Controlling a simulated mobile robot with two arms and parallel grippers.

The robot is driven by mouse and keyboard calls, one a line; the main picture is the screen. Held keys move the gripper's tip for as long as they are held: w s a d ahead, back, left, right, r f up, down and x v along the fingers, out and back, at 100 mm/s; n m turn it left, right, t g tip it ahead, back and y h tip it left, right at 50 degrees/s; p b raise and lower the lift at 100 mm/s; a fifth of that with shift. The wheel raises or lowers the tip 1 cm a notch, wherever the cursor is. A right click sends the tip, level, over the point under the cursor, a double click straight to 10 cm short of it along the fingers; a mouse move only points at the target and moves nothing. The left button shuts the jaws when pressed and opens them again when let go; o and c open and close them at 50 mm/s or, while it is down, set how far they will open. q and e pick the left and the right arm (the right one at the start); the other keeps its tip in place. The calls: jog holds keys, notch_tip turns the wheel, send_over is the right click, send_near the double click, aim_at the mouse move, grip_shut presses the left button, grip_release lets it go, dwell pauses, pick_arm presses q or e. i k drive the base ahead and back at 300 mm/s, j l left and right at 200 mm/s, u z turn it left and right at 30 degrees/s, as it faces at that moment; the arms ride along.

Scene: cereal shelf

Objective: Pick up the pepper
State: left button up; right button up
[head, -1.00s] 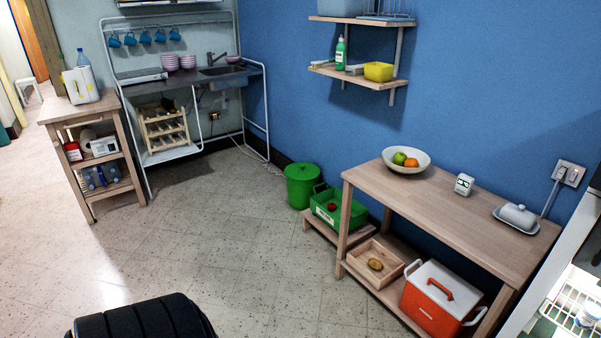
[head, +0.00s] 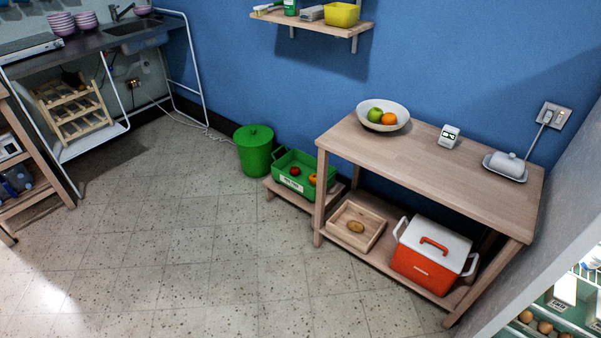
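A green crate (head: 290,179) sits on a low wooden stand left of the wooden table. Inside it are a small red item (head: 295,171) and an orange-red item (head: 313,179). Either could be the pepper, but both are too small to tell for sure. The crate's front wall and the table leg may hide other contents. Neither of my grippers is in view.
The wooden table (head: 440,162) holds a fruit bowl (head: 370,124). A green bin (head: 254,151) stands left of the crate. The floor (head: 190,260) in front is clear.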

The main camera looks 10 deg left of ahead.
aim_at(313, 178)
jog(key=i+j, duration=0.15)
jog(key=j, duration=0.15)
jog(key=i+j, duration=0.15)
jog(key=j, duration=0.15)
jog(key=i+j+u, duration=0.35)
jog(key=i, duration=0.15)
jog(key=i+j+u, duration=0.1)
jog(key=i+u, duration=0.25)
jog(key=i, duration=0.15)
jog(key=i+u, duration=0.35)
jog(key=i, duration=0.15)
jog(key=i+j+u, duration=0.2)
jog(key=i, duration=1.4)
jog(key=i+z, duration=0.25)
jog(key=z, duration=0.2)
jog(key=i+j+z, duration=0.2)
jog(key=z, duration=0.2)
jog(key=i+j+z, duration=0.2)
jog(key=z, duration=0.25)
jog(key=i+j+z, duration=0.25)
jog(key=z, duration=0.2)
